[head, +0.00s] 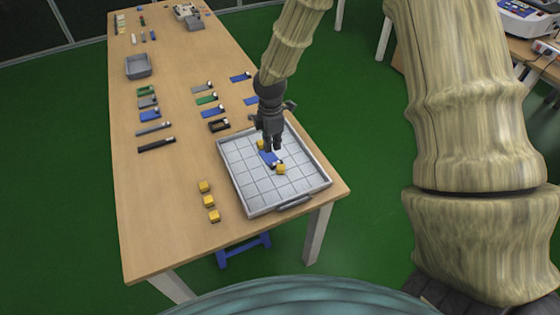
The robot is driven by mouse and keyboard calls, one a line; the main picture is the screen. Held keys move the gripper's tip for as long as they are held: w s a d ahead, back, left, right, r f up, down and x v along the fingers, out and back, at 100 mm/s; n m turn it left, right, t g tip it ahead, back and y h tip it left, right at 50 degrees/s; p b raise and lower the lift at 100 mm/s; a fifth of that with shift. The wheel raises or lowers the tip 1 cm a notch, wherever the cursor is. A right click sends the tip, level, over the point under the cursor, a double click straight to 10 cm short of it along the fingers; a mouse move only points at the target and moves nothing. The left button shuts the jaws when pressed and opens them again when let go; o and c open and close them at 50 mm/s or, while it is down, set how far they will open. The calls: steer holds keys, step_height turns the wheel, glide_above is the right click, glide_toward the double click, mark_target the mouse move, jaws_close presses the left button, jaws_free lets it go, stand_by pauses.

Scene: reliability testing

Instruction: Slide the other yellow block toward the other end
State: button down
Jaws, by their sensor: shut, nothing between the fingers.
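One yellow block (280,169) sits on the grey gridded tray (258,193), at the near end of a small blue item (265,158). Another yellow block (261,145) is at the far end of the blue item, partly hidden by my gripper. My gripper (273,149) points down over the tray, shut and empty, close above or beside the blue item. I cannot tell whether it touches the item or a block.
Three yellow blocks (208,201) stand in a row on the wooden table (165,210), left of the tray. Blue, green and black items (206,99) lie in rows farther back. A grey bin (138,66) stands at the left edge. The tray's rim is raised.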

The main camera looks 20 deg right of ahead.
steer(key=b, duration=0.2)
glide_toward(289, 169)
steer(key=d+r, duration=0.3)
steer(key=d, duration=0.3)
steer(key=shift+n, duration=0.4)
step_height(289, 169, down, 9)
steer(key=shift+f+p, duration=0.15)
steer(key=shift+p, duration=1)
steer(key=shift+a+f, duration=0.2)
steer(key=shift+a, duration=0.05)
steer(key=a+p, duration=0.1)
steer(key=a, duration=0.1)
steer(key=shift+w+a+r, duration=0.1)
steer(key=shift+a, duration=0.3)
steer(key=shift+a+p, duration=0.35)
steer(key=shift+a, duration=0.05)
steer(key=shift+a, duration=0.15)
steer(key=shift+a, duration=0.7)
